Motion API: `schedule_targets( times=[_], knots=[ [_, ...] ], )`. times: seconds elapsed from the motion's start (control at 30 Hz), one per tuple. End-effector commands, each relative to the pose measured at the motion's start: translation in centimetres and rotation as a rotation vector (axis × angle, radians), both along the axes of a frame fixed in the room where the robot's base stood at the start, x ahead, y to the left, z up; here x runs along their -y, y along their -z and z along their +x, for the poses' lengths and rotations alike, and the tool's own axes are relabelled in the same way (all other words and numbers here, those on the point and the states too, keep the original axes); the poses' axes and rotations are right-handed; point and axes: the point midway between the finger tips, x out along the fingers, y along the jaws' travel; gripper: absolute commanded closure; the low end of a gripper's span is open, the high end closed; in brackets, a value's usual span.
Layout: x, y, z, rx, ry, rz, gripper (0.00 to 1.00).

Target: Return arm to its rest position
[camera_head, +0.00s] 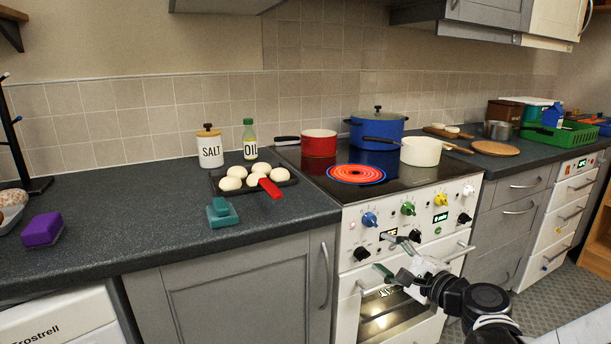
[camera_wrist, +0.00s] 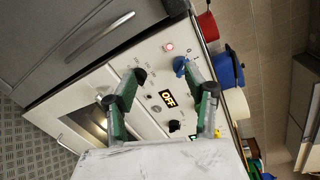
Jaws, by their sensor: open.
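My gripper (camera_head: 393,254) is in front of the white stove's control panel (camera_head: 425,218), below the row of knobs and above the oven window. In the wrist view my gripper (camera_wrist: 160,70) has its two green-and-black fingers spread apart with nothing between them. The blue knob (camera_wrist: 181,66) shows by the right fingertip there; I cannot tell whether they touch. An orange OFF display (camera_wrist: 168,98) and a lit red light (camera_wrist: 169,46) show on the panel. In the head view my arm reaches in from the lower right.
The oven handle (camera_head: 458,254) is close to my gripper. On the hob, one burner (camera_head: 356,174) glows red near a red pot (camera_head: 319,144), a blue pot (camera_head: 377,132) and a white pot (camera_head: 421,152). A tray with eggs or buns (camera_head: 230,184) is on the left counter.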

Motion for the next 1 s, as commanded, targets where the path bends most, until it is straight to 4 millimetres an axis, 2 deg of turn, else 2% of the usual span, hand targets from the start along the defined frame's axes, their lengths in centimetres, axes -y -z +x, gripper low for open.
schedule_targets(
  times=[0.2,0.5,0.67,0.8,1.0],
  knots=[
    [-3.0,-0.1,-3.3,-0.032,-0.113,-0.328,0.51],
    [-4.7,0.6,-9.1,-0.068,-0.284,-0.774,0.51],
    [-4.4,1.0,-12.6,-0.085,-0.382,-1.010,0.51],
    [-3.6,1.2,-15.8,-0.101,-0.468,-1.214,0.51],
    [-1.9,1.3,-19.5,-0.123,-0.571,-1.451,0.51]
  ],
)
